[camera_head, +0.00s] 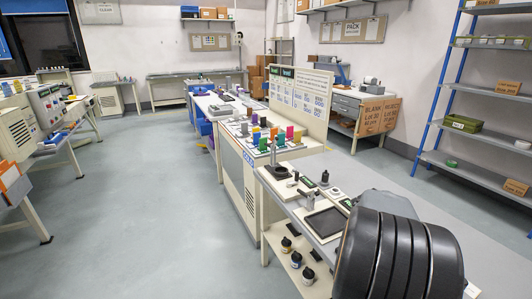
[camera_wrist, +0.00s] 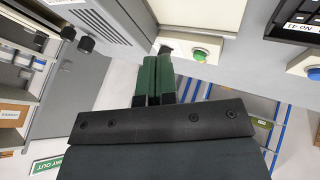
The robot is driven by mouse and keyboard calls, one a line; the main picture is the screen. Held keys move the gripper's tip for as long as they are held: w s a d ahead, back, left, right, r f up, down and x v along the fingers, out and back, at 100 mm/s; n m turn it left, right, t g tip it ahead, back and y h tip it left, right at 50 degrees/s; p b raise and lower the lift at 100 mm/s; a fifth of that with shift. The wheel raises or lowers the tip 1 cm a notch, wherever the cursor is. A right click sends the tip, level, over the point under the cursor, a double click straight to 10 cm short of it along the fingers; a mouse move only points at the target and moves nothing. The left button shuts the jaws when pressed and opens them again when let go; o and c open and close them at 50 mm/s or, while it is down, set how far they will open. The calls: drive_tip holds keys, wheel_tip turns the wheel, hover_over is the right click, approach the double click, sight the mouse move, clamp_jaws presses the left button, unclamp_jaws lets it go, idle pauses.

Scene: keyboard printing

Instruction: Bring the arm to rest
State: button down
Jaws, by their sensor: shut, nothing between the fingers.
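My gripper (camera_wrist: 154,62) shows in the wrist view as two dark green fingers side by side, shut with nothing between them. The fingers point up in the picture, toward a pale panel with a green button (camera_wrist: 199,54). I cannot tell whether the tips touch anything. In the head view, a large black rounded part of my arm fills the bottom right corner. It hides part of the bench there, and my gripper does not show in that view.
A bench (camera_head: 266,178) with a black tray (camera_head: 324,222) and small parts lies beside my arm. Bottles stand on its lower shelf. A blue-framed rack (camera_head: 468,167) stands at right. The floor (camera_head: 130,190) at left is clear. A grey housing with black knobs (camera_wrist: 86,44) is near the gripper.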

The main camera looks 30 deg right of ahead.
drive_tip(key=w+a+n+t+y+p, duration=0.2)
drive_tip(key=w+a+n+t, duration=0.45)
drive_tip(key=a+n, duration=0.75)
drive_tip(key=w+a+r+n+t+y+p, duration=0.1)
drive_tip(key=w+a+r+n+p, duration=0.1)
drive_tip(key=a, duration=0.8)
drive_tip(key=w+a+r+n+t+y+p, duration=0.1)
drive_tip(key=a+r, duration=0.4)
drive_tip(key=a, duration=0.5)
drive_tip(key=shift+w+r+n+t+y+p, duration=0.2)
drive_tip(key=shift+w+n+t+y+p, duration=0.35)
drive_tip(key=shift+n, duration=0.55)
drive_tip(key=shift+w+a+h, duration=0.1)
drive_tip(key=shift+h, duration=0.15)
